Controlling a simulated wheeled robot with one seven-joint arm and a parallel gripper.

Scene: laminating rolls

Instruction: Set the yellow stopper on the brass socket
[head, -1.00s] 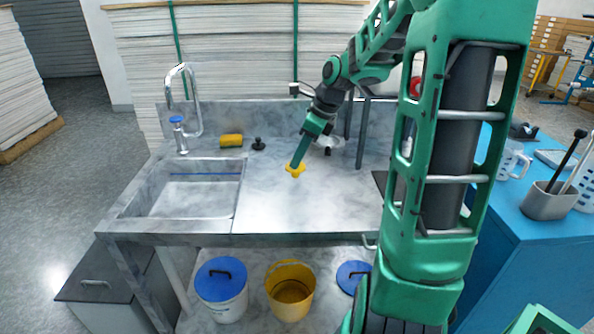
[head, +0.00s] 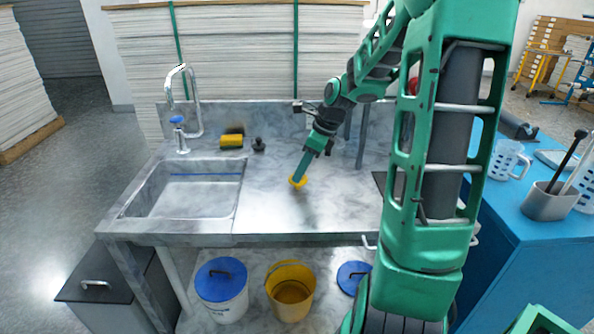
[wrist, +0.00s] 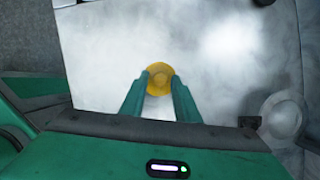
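The yellow stopper (head: 298,182) is at the tip of my gripper (head: 301,177), over the bare part of the grey counter right of the sink. In the wrist view the stopper (wrist: 160,77) is round with a raised middle and sits between the two green fingertips (wrist: 160,84), which press at its sides. I cannot tell whether its underside touches the counter. I cannot make out the brass socket in either view; it may be hidden by the arm or the stopper.
The sink (head: 190,190) lies to the left with a tap (head: 180,135). A yellow sponge (head: 231,142) and a small black knobbed object (head: 258,145) stand at the back. The marbled counter (head: 265,205) around the gripper is clear. Buckets stand below.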

